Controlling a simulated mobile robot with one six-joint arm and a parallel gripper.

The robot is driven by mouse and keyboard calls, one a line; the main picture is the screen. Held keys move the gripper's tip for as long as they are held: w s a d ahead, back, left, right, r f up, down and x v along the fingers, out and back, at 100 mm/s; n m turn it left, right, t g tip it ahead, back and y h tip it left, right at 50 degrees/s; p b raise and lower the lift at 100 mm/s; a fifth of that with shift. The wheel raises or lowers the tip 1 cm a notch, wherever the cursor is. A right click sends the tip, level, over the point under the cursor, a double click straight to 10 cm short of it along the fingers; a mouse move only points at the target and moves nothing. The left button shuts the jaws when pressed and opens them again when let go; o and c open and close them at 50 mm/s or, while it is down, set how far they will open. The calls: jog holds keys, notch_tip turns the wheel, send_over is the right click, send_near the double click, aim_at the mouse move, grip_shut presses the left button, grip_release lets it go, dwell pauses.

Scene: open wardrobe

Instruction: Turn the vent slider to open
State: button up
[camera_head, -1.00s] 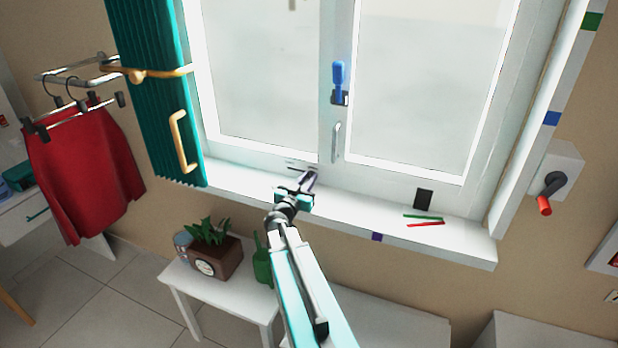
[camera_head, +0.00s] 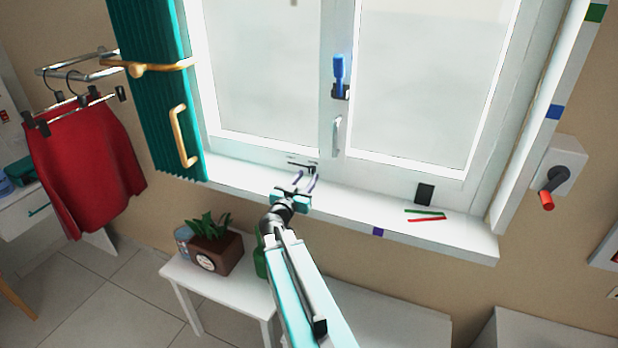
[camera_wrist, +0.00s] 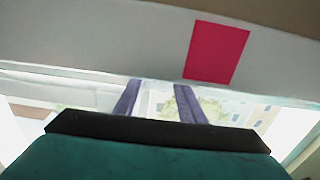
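The vent slider (camera_head: 303,166) shows as a small dark slot with a dark knob, low on the white window frame just above the sill. My gripper (camera_head: 306,179) is just below and in front of it, above the sill. Its two purple-grey fingers are apart with nothing seen between them. The tips look close to the slider, but I cannot tell whether they touch it. In the wrist view both fingers of my gripper (camera_wrist: 158,90) show with a bright gap between them. I cannot make out the slider there.
The white sill (camera_head: 350,205) holds a dark block (camera_head: 424,194) and green and red sticks (camera_head: 426,217) to the right. A silver handle (camera_head: 337,136) and a blue-handled latch (camera_head: 339,75) are above. A teal shutter (camera_head: 155,90) stands left. A red square (camera_wrist: 216,52) shows in the wrist view.

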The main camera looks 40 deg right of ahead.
jog(key=b+v, duration=0.1)
jog(key=v, duration=0.3)
jog(key=shift+s+a, duration=0.2)
jog(key=shift+a, duration=0.15)
jog(key=shift+a+r+p, duration=0.15)
jog(key=shift+p, duration=0.3)
jog(key=p+v, duration=0.2)
jog(key=p, duration=0.2)
jog(key=shift+s+a+p, duration=0.1)
jog(key=shift+a+p, duration=0.15)
jog(key=shift+p, duration=0.05)
jog(key=shift+p+v, duration=1.25)
jog(key=shift+p, duration=0.55)
